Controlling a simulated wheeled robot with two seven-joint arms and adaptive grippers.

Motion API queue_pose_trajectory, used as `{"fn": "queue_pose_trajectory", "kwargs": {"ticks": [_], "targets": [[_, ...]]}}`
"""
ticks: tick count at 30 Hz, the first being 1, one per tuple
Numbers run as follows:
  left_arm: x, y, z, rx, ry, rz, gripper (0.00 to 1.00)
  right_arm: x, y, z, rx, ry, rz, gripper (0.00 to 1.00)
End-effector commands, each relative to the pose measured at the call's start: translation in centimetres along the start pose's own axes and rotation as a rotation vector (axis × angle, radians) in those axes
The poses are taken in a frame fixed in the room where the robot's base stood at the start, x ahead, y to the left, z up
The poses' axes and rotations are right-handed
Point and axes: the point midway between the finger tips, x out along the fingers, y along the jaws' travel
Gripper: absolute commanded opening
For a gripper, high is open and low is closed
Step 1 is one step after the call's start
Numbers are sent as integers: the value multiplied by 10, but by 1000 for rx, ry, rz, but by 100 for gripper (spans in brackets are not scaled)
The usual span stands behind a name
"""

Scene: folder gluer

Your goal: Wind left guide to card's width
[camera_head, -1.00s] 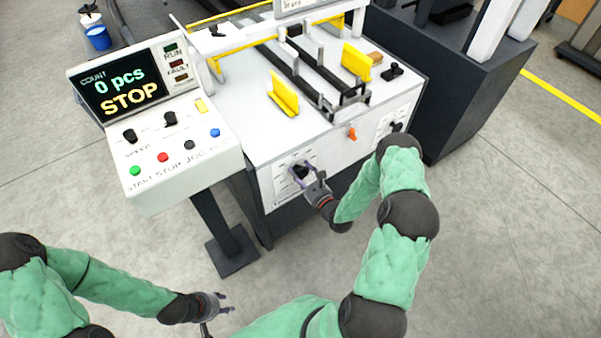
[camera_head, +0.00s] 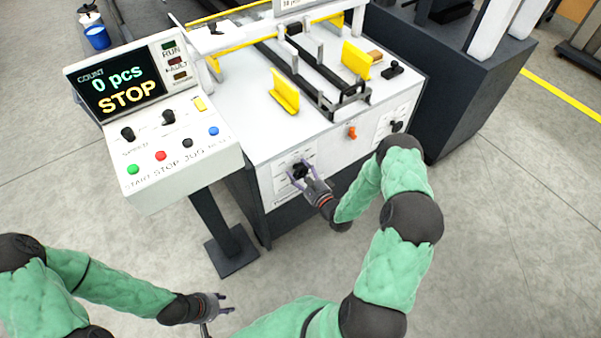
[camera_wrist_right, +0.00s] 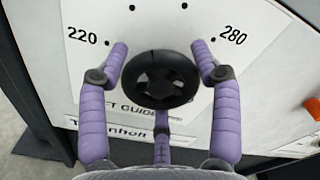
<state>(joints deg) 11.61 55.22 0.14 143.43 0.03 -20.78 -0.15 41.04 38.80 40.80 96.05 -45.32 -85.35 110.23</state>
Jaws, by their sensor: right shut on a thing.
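The left guide's black handwheel (camera_head: 299,170) is on the white front panel of the machine. It also shows in the right wrist view (camera_wrist_right: 160,80), over a dial sheet marked 220 and 280, with "GUIDE" partly hidden below it. My right gripper (camera_head: 304,177) has its purple fingers on both sides of the wheel and is shut on it. The left yellow guide plate (camera_head: 284,92) stands on the machine top, beside the dark rails. I see no card clearly. My left gripper (camera_head: 226,303) is empty, fingers apart, low over the floor.
The control console (camera_head: 180,150) at left reads STOP and 0 pcs. A second yellow guide (camera_head: 356,60) stands further right. An orange knob (camera_head: 351,132) and another black knob (camera_head: 397,126) are on the front panel to the right. Floor in front is clear.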

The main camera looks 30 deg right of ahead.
Motion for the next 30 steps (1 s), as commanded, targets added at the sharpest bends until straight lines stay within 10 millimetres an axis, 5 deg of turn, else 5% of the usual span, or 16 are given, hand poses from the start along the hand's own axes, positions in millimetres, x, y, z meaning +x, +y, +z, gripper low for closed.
{"fn": "queue_pose_trajectory", "kwargs": {"ticks": [30], "targets": [[22,-8,-1,0,0,0,40,2,2,2,-898,-10,-5,31]]}}
